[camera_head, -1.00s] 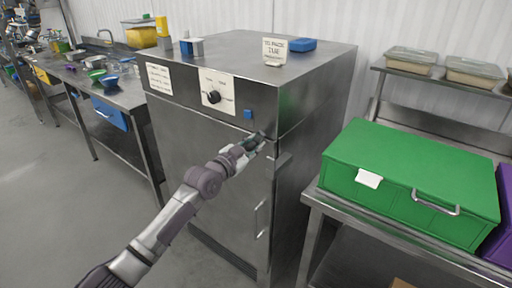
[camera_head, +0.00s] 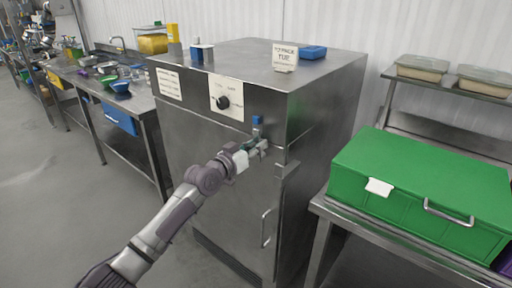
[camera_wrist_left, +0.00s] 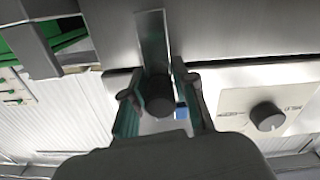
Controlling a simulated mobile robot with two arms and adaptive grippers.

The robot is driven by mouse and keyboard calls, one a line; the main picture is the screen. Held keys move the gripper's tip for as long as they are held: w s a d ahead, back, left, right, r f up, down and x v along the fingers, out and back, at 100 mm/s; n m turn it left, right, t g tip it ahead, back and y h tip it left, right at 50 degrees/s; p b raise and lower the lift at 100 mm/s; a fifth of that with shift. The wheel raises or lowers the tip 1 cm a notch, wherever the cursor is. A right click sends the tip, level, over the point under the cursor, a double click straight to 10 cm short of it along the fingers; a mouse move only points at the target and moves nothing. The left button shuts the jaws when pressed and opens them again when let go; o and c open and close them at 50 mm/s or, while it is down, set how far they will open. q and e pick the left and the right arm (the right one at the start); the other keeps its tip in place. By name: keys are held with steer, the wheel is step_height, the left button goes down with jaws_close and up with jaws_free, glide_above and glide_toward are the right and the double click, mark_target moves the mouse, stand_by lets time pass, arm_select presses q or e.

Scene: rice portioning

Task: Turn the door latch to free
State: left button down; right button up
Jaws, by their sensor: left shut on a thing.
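The steel cabinet's door (camera_head: 225,190) is closed, with an upright bar handle (camera_head: 266,228) at its right. My left gripper (camera_head: 259,147) is at the door's upper right corner, below a small blue square (camera_head: 257,120). In the left wrist view the two green-padded fingers of my left gripper (camera_wrist_left: 160,108) are shut around a dark rounded knob (camera_wrist_left: 159,96), which appears to be part of the latch. A flat metal bar (camera_wrist_left: 151,42) runs from it toward the picture's top. The fingers hide part of the latch, so its exact angle is unclear. My right gripper is out of view.
A dial (camera_head: 223,102) sits on the cabinet's front panel. A green box (camera_head: 420,185) stands on a steel table at the right. A sink bench (camera_head: 140,100) stands at the left. Open floor lies in front of the cabinet at the left.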

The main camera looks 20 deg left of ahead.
arm_select(q)
steer(key=shift+d+f, duration=0.1)
steer(key=shift+d, duration=0.05)
steer(key=c, duration=1)
jaws_free()
steer(key=shift+o, duration=0.2)
steer(key=v, duration=1.2)
